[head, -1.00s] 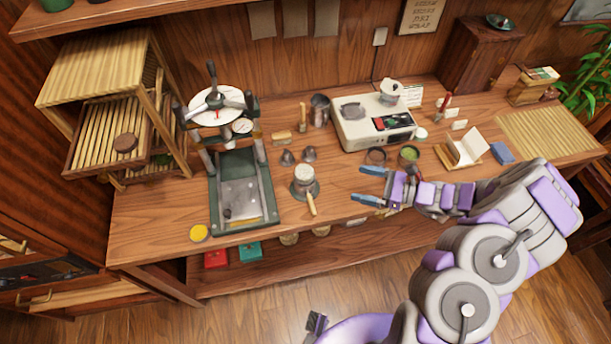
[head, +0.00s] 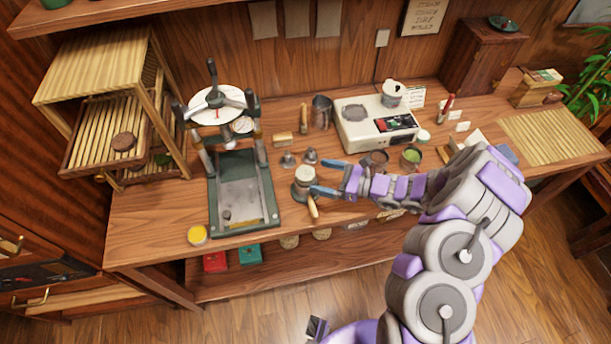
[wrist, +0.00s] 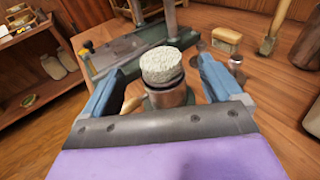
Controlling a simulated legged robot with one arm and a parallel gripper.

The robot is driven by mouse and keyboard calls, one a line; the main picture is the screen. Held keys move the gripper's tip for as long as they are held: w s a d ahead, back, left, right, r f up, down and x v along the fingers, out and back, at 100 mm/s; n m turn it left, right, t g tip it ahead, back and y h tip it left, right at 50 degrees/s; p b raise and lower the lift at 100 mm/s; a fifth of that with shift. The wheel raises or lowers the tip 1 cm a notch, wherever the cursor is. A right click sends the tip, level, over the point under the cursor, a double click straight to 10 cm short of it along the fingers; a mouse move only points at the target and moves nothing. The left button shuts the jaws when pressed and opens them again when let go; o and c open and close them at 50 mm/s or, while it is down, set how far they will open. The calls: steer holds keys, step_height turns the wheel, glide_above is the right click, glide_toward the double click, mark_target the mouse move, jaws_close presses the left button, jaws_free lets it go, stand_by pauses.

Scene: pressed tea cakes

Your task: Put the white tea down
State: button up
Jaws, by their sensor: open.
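The pale, rough-topped tea (head: 306,174) sits on top of a small round metal stand (head: 301,191) with a wooden handle, on the bench right of the press. I take this pale tea to be the white tea. In the wrist view the pale tea (wrist: 168,64) lies between the fingers, and its round top is in full view. My gripper (head: 322,178) is open, with one blue finger on each side of the stand. Whether either finger touches the tea or stand cannot be told.
A green-framed press (head: 243,190) stands left of the stand. A white scale (head: 375,125) is behind my arm, with two small round cups (head: 411,158) before it. Small metal weights (head: 288,160) stand close behind the stand. A slatted bamboo rack (head: 105,140) is at far left.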

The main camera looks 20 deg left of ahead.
mark_target(311, 174)
steer(key=a, duration=0.2)
steer(key=a+f, duration=0.1)
steer(key=a, duration=0.2)
steer(key=shift+w+b, duration=0.1)
steer(key=shift+b, duration=0.3)
steer(key=shift+d, duration=0.2)
steer(key=c, duration=1.2)
steer(key=shift+r, duration=0.15)
step_height(311, 174, up, 4)
steer(key=shift+w+f+p, duration=0.1)
steer(key=shift+p, duration=0.4)
steer(key=s+d+r+p, duration=0.1)
steer(key=s+d, duration=0.7)
steer(key=s, duration=0.6)
steer(key=w+d+r+m+t+h, duration=0.25)
steer(key=w+d+r+t, duration=0.2)
steer(key=w, duration=0.25)
steer(key=w+d+r+m+t+h+b, duration=0.1)
steer(key=w+d+r+m+t+h, duration=0.1)
steer(key=w+d+r+m+t, duration=0.45)
steer(key=w+d+r+m+t+h, duration=0.1)
steer(key=w+d+r+h, duration=0.15)
steer(key=w+r, duration=0.45)
steer(key=w+d+r+m+t+h, duration=0.2)
steer(key=w+d+r+m+h, duration=0.1)
steer(key=d, duration=0.6)
step_height(311, 174, up, 3)
steer(key=shift+w+f+m+t+h+b, duration=0.15)
steer(key=shift+w+m+t+h+b, duration=0.25)
steer(key=shift+m+h, duration=0.25)
